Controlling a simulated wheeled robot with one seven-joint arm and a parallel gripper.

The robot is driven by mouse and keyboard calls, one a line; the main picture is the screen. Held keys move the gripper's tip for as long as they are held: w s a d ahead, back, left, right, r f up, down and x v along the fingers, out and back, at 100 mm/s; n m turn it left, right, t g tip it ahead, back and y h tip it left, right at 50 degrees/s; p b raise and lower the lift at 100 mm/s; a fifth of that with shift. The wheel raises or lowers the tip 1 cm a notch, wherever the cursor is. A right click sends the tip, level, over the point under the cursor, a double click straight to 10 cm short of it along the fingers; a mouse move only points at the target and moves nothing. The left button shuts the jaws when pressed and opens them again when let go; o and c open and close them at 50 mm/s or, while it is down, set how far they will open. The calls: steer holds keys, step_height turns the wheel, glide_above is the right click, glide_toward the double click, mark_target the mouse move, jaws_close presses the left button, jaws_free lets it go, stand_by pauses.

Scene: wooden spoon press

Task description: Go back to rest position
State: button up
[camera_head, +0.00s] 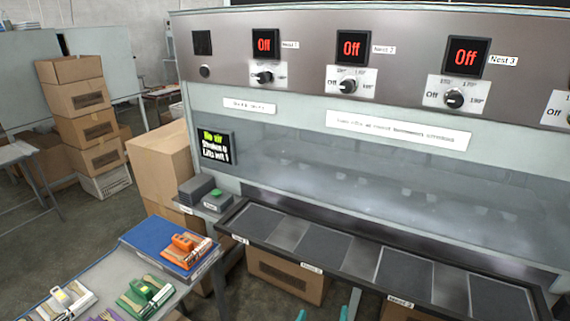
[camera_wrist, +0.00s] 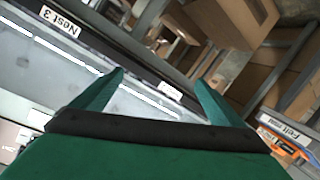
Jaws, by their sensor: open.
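My gripper (camera_wrist: 158,80) has green fingers and shows in the wrist view. Its two fingers stand apart with nothing between them, so it is open and empty. In the head view only the green fingertips (camera_head: 322,314) show at the bottom edge, in front of the press's black-framed tray (camera_head: 262,252). The press panel (camera_head: 222,45) has several displays reading "Off" above rotary knobs. A small screen (camera_head: 215,146) on the press shows green and white text, its top line like "No air".
Stacked cardboard boxes (camera_head: 78,100) stand at the back left.

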steer(key=s+a+f+n+y, duration=0.1)
steer(key=s+a+f+y, duration=0.15)
steer(key=s, duration=0.95)
steer(key=s+a+f+n+y, duration=0.1)
steer(key=s+a+f+y, duration=0.15)
steer(key=s, duration=0.85)
steer(key=s+a+r+m, duration=0.1)
steer(key=s+a+r, duration=0.1)
steer(key=s, duration=0.5)
steer(key=s+a+r+m, duration=0.2)
steer(key=s+a+r, duration=0.1)
steer(key=s, duration=0.5)
steer(key=shift+s+a+r+m+t, duration=0.15)
steer(key=shift+a+r+m+t, duration=0.15)
steer(key=shift+r+t, duration=0.15)
